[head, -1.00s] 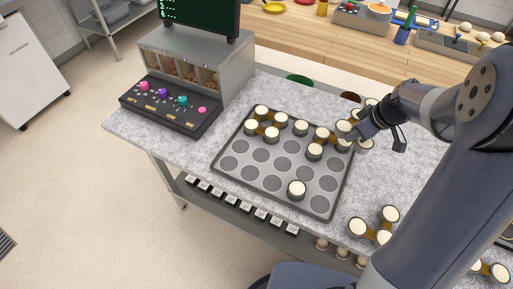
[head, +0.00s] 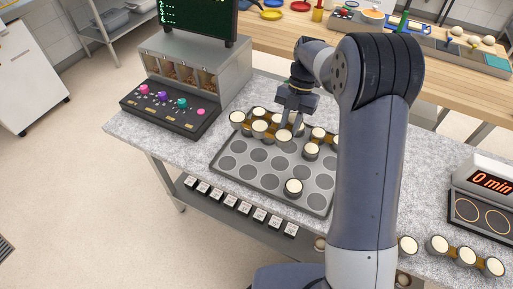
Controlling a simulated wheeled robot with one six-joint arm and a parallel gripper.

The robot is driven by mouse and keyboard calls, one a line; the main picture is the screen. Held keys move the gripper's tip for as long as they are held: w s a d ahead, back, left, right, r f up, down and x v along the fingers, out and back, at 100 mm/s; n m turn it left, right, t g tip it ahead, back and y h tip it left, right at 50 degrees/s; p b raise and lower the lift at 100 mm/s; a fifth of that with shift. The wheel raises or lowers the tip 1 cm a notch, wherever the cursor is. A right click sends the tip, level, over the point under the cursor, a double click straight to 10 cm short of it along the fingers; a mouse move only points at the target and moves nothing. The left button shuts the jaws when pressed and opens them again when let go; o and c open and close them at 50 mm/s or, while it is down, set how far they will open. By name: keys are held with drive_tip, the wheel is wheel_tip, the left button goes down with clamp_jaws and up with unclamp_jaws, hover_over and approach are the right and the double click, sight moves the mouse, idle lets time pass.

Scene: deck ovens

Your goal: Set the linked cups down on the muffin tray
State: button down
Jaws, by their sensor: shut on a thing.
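The muffin tray (head: 222,172) is a dark grey tray with round hollows on the speckled counter. Its back part bears several pale-topped cups joined by brown links, and a lone pale cup (head: 294,187) sits near its front. My gripper (head: 287,118) is over the tray's back part, shut on a linked cup piece (head: 284,135). The held piece seems to run left in a row past the tray's back left corner. It overlaps cups behind it, so its full shape and its height above the tray are unclear. My arm hides the tray's right side.
A grey dispenser with coloured knobs (head: 162,97) stands left of the tray. More linked cups (head: 467,256) lie at the right front, near a device reading "0 min" (head: 489,183). The tray's front left hollows are empty.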

sight(295, 115)
drive_tip(key=shift+a+f, duration=0.15)
drive_tip(key=shift+f, duration=0.2)
drive_tip(key=shift+f+p, duration=0.65)
drive_tip(key=shift+f, duration=4.1)
drive_tip(key=c, duration=1.3)
unclamp_jaws()
drive_tip(key=shift+o, duration=0.2)
drive_tip(key=shift+r, duration=0.15)
drive_tip(key=b+v, duration=0.1)
drive_tip(key=v, duration=1.1)
